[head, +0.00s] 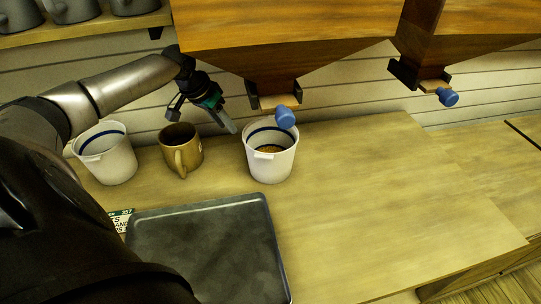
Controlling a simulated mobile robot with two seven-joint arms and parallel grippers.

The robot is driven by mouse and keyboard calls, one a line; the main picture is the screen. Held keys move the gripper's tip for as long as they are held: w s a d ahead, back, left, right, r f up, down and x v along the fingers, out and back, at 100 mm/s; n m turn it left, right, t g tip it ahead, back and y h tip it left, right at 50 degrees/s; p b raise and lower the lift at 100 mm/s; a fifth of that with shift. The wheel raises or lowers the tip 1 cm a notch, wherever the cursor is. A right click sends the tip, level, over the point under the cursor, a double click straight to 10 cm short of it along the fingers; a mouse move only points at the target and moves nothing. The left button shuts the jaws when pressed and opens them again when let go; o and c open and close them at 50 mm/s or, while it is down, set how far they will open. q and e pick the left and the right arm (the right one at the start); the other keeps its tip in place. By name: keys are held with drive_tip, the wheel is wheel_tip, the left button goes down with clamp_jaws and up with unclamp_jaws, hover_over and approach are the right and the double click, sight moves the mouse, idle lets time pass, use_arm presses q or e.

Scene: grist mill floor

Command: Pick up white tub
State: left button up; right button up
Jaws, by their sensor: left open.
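A white tub (270,166) with a blue band inside its rim stands upright on the wooden counter, under the spout of the middle hopper. Some brown grain shows inside it. A second white tub (108,162) with a similar blue band stands at the left, partly behind my left arm. My left gripper (203,116) is open and empty above the counter, to the left of the middle tub and above a brown mug. One finger points toward the middle tub's rim, seemingly apart from it. My right gripper is out of view.
The brown mug (182,152) stands between the tubs. A dark flat tray (205,250) lies in front, over a printed card (121,219). Wooden hoppers with blue knobs (285,118) hang overhead. The counter right of the middle tub is clear.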

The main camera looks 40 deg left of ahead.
use_arm(q)
hover_over(249, 126)
drive_tip(key=s, duration=0.2)
drive_tip(key=shift+s+a, duration=0.1)
drive_tip(key=shift+a, duration=0.1)
drive_tip(key=b+x, duration=0.1)
drive_tip(key=x, duration=0.4)
drive_tip(key=shift+b, duration=0.35)
drive_tip(key=shift+c, duration=0.3)
clamp_jaws()
drive_tip(key=shift+r, duration=0.1)
idle(0.8)
